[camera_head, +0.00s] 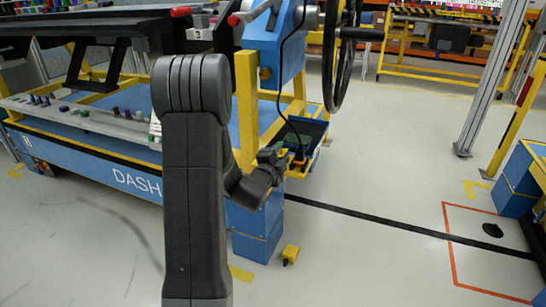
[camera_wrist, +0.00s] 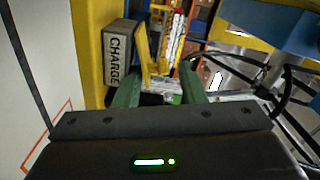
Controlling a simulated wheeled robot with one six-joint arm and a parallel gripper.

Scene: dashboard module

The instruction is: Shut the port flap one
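My gripper (camera_wrist: 160,80) shows in the wrist view with its two green fingers apart and nothing clearly held between them. A grey box lettered CHARGE (camera_wrist: 121,50) is just beyond and to the left of the left finger. In the head view my gripper (camera_head: 270,157) is small and partly merged with my dark wrist, near the yellow post of the dashboard station. I cannot pick out port flap one for certain in either view, nor whether it stands open or shut.
A dark tray (camera_head: 305,132) with a hanging black cable sits in a yellow frame right of my gripper. The blue dashboard station (camera_head: 85,160) is at left. A small yellow block (camera_head: 290,255) lies on the floor.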

